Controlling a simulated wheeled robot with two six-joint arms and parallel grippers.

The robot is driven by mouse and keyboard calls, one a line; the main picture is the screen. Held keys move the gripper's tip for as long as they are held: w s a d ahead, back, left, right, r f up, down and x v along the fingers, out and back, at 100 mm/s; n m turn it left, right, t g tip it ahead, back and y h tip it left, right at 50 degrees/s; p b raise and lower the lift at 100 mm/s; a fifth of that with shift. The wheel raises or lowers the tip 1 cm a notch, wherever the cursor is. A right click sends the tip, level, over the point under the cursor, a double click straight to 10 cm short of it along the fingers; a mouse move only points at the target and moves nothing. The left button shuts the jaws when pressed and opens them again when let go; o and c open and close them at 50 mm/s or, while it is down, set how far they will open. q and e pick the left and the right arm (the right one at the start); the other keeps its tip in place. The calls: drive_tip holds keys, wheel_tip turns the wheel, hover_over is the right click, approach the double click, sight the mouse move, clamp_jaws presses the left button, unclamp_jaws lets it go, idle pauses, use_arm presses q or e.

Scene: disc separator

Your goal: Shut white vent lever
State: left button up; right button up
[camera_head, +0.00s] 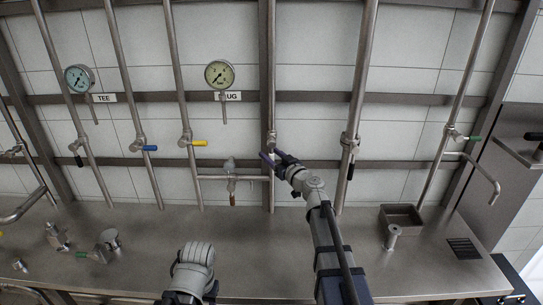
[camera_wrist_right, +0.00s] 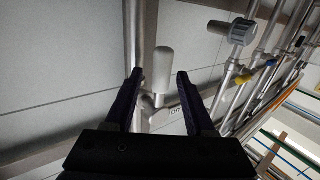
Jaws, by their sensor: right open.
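The white vent lever (camera_wrist_right: 163,70) shows in the right wrist view as a pale rounded handle beside a vertical steel pipe, above a small label that seems to read VENT (camera_wrist_right: 176,113). My right gripper (camera_wrist_right: 159,76) is open, with one dark finger on each side of the lever; I cannot tell whether either touches it. In the head view my right gripper (camera_head: 266,158) is at the middle pipe, just below its valve (camera_head: 272,139), and hides most of the lever. My left gripper is not in view; only a grey part of that arm shows at the bottom.
Several pipes with valves line the tiled wall, including a blue lever (camera_head: 150,148) and a yellow lever (camera_head: 199,143). Two gauges hang above, one dial yellowish (camera_head: 219,74).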

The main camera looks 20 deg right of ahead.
clamp_jaws()
idle(0.4)
idle(1.0)
